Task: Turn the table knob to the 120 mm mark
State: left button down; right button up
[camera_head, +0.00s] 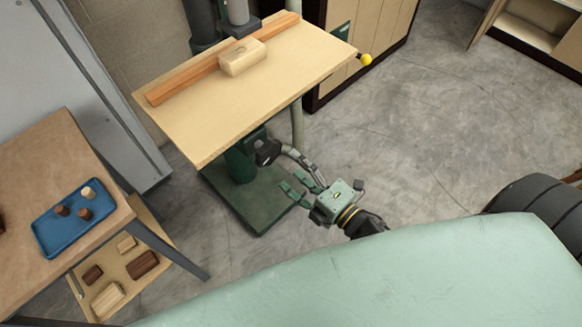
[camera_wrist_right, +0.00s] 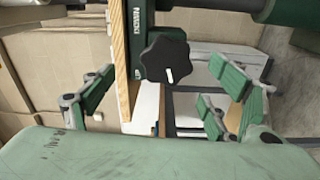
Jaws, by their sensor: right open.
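The table knob (camera_head: 268,151) is a black lobed knob under the front edge of the drill press table (camera_head: 190,135). In the right wrist view the knob (camera_wrist_right: 165,58) is face-on, a white pointer line low on its face, beside a green plate (camera_wrist_right: 138,35) reading "DOWN". My right gripper (camera_head: 290,172) is open and empty just in front of the knob, fingers spread. In the wrist view its fingers (camera_wrist_right: 165,95) stand on both sides of the knob, apart from it. No 120 mm mark is readable. My left gripper is not in view.
A wooden fence (camera_head: 200,75) and a light block (camera_head: 242,57) sit on the table. A yellow ball handle (camera_head: 365,59) sticks out at its right. A workbench (camera_head: 50,170) with a blue tray (camera_head: 52,243) stands at left.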

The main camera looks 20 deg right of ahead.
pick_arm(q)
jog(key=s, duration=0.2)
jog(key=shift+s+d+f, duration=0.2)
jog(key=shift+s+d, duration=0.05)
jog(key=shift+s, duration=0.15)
pick_arm(e)
jog(key=v, duration=1.2)
jog(key=shift+a+r, duration=0.15)
